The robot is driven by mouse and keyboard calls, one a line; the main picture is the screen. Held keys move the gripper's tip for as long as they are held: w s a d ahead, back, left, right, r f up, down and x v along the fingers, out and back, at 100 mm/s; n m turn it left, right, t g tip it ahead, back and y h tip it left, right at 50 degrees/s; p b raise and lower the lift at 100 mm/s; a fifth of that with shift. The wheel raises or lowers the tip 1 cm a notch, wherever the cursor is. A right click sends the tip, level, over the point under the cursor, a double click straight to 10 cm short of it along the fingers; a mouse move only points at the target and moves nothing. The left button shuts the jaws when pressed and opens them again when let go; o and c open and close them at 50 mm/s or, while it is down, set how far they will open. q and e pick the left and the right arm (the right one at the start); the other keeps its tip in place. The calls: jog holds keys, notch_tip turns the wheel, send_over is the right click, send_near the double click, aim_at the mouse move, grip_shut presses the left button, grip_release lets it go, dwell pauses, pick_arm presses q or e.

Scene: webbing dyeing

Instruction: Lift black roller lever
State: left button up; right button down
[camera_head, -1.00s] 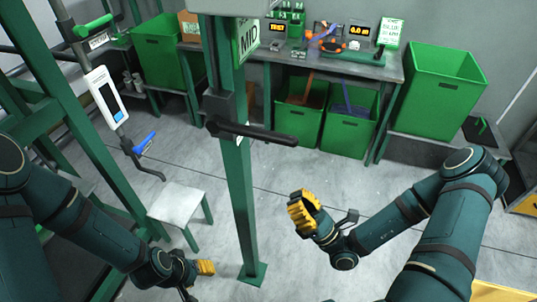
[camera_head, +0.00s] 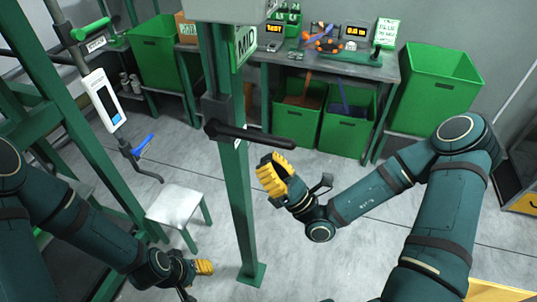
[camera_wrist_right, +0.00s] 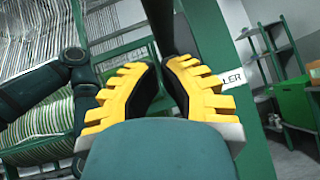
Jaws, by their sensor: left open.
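The black roller lever (camera_head: 262,138) sticks out to the right from a dark bracket on the green post marked MID, roughly level. My right gripper (camera_head: 273,175), with yellow ridged fingertips, is just below the lever's outer half and looks apart from it. In the right wrist view its two fingers (camera_wrist_right: 160,95) are spread with a gap between them, and a dark bar (camera_wrist_right: 160,22), likely the lever, runs up beyond them. My left gripper (camera_head: 203,267) is open and low at the left of the post, away from the lever.
The green post (camera_head: 240,210) stands in the middle. A grey stool (camera_head: 174,206) and a green frame with a white handset (camera_head: 104,98) are at left. A workbench (camera_head: 345,68) with green bins is behind. Grey floor is clear around the right gripper.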

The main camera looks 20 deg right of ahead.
notch_tip(320, 180, up, 2)
jog(key=shift+w+d+r, duration=0.1)
jog(key=shift+d, duration=0.05)
dwell(0.4)
